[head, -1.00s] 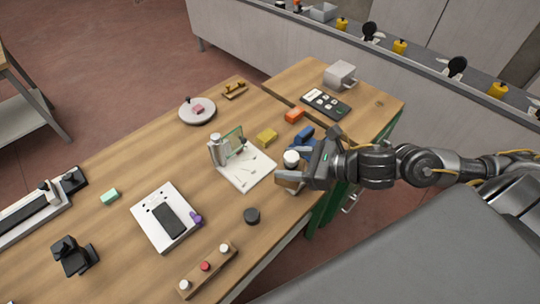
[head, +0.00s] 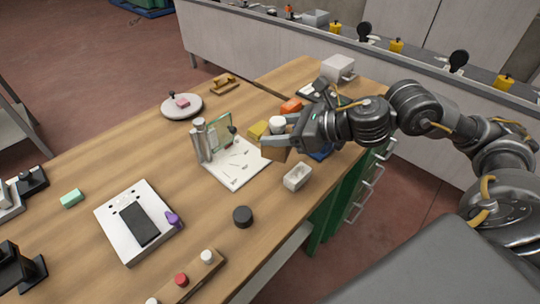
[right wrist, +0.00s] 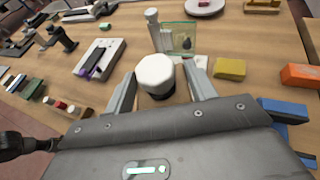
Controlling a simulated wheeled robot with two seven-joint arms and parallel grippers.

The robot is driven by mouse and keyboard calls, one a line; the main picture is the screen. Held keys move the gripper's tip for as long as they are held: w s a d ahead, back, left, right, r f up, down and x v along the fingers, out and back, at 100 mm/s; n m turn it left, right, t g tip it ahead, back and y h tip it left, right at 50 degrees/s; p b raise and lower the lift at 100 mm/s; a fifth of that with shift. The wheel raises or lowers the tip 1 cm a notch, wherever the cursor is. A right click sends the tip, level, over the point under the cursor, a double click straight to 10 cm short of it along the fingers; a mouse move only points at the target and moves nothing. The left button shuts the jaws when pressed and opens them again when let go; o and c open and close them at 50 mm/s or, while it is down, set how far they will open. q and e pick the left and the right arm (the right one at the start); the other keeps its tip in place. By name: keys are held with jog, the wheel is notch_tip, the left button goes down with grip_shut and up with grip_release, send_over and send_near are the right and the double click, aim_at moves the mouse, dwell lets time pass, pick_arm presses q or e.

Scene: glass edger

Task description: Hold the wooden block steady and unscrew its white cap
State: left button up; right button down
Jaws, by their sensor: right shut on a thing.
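The wooden block (head: 272,154) is a brown block with a wide white cap (head: 278,125) on top. My right gripper (head: 277,147) is shut on the block and holds it near the table's right edge. In the right wrist view, the white faceted cap (right wrist: 156,74) sits between the two fingers (right wrist: 160,92) and rises above them. The cap is on the block, and the gripper hides much of the block. My left gripper does not show in the head view; a dark shape at the left edge of the right wrist view is unclear.
A small white open holder (head: 297,177) stands right of the white board (head: 235,177) with its glass pane (head: 221,134). A yellow block (head: 258,131), an orange block (head: 291,106) and a blue block (right wrist: 284,108) are close by. A black knob (head: 242,216) stands nearer me.

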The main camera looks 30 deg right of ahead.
aim_at(270, 132)
jog(key=shift+w+d+f+b, duration=0.1)
jog(key=shift+w+f+b, duration=0.6)
jog(key=shift+b, duration=0.45)
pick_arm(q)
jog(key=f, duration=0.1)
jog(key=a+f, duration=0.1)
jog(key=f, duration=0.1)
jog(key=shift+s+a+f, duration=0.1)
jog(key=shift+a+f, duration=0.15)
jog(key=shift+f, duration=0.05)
pick_arm(e)
jog(key=w+f, duration=0.2)
jog(key=w+d+f, duration=0.1)
jog(key=w+f, duration=0.1)
jog(key=w, duration=0.1)
jog(key=shift+f, duration=0.3)
notch_tip(270, 132, down, 3)
jog(key=shift+w+d+r, duration=0.1)
jog(key=shift+w, duration=0.05)
jog(key=shift+f, duration=0.3)
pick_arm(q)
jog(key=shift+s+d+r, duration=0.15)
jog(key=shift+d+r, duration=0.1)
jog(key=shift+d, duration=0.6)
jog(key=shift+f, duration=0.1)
pick_arm(e)
jog(key=shift+f, duration=0.15)
